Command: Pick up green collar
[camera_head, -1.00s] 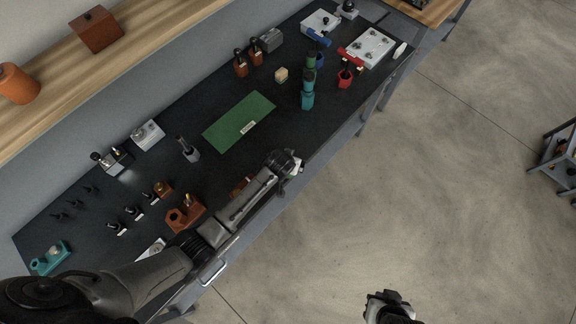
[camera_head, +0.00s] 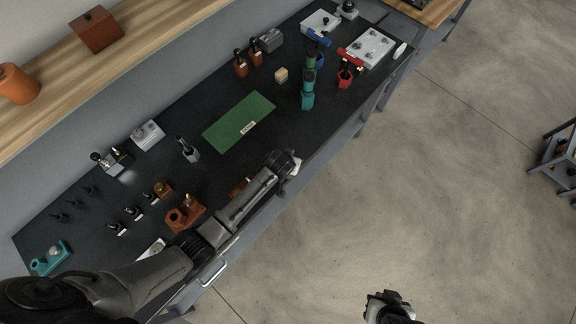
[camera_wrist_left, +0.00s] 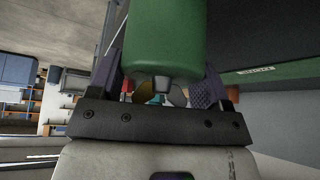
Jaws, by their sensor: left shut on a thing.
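In the left wrist view, a large green cylindrical piece with a rounded lower edge, which I take as the green collar (camera_wrist_left: 166,38), sits between the fingers of my left gripper (camera_wrist_left: 162,88). The gripper is shut on it. In the head view, my left arm reaches over the front edge of the black table and its wrist hides most of that gripper and the piece. My right gripper (camera_head: 388,303) is at the bottom of the head view, over the floor and away from the table; its finger opening is unclear.
A green mat (camera_head: 239,121) lies mid-table. Orange holders (camera_head: 184,216) stand near my left arm. Open floor lies to the right.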

